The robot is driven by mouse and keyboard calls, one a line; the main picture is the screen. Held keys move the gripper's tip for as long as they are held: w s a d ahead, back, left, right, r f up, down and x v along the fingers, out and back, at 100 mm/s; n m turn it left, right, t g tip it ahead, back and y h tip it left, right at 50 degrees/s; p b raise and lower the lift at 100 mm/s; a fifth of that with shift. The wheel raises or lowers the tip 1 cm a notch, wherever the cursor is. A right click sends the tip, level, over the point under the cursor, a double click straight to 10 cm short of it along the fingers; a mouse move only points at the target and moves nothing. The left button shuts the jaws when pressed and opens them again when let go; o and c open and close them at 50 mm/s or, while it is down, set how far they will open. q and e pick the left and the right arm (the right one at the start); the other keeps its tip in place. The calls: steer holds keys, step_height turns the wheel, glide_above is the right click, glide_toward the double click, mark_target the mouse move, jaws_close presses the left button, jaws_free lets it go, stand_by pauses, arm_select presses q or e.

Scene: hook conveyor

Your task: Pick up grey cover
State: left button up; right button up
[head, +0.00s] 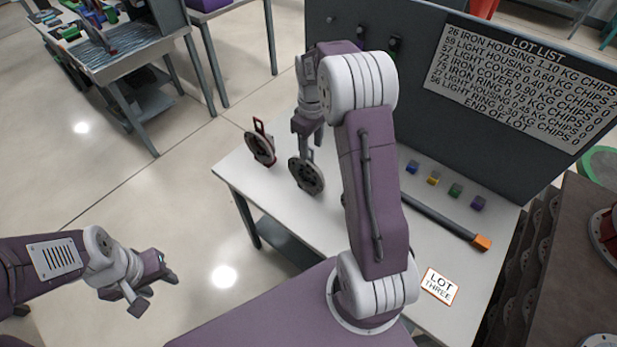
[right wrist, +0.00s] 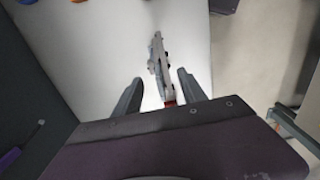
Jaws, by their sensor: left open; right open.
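Two round dark grey discs stand on edge on the white table in the head view. One grey disc (head: 306,176), likely the grey cover, is right below my right gripper (head: 308,143); its top is hidden by the fingers. The other grey disc (head: 261,149) has a red-edged handle and stands to its left. In the right wrist view a thin grey disc (right wrist: 158,68), seen edge-on, lies between and beyond the open fingers (right wrist: 160,92), with a red bit at its near end. I cannot tell whether the fingers touch it. My left gripper (head: 152,286) is open and empty, over the floor.
A dark panel (head: 400,65) with a lot list rises behind the table (head: 240,180). Several small coloured blocks (head: 433,178), an orange-ended bar (head: 482,242) and a "LOT THREE" card (head: 440,286) are to the right.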

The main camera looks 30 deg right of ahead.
mark_target(309, 162)
step_height(309, 162, down, 4)
steer(key=shift+w+r, duration=0.1)
steer(key=shift+r, duration=0.1)
steer(key=shift+w+f, duration=0.1)
steer(key=shift+f, duration=0.05)
steer(key=f, duration=0.2)
steer(key=f+p, duration=0.1)
steer(key=f, duration=0.1)
steer(key=shift+a+f, duration=0.2)
steer(key=shift+f, duration=0.3)
jaws_close()
steer(key=shift+r, duration=0.1)
stand_by(0.6)
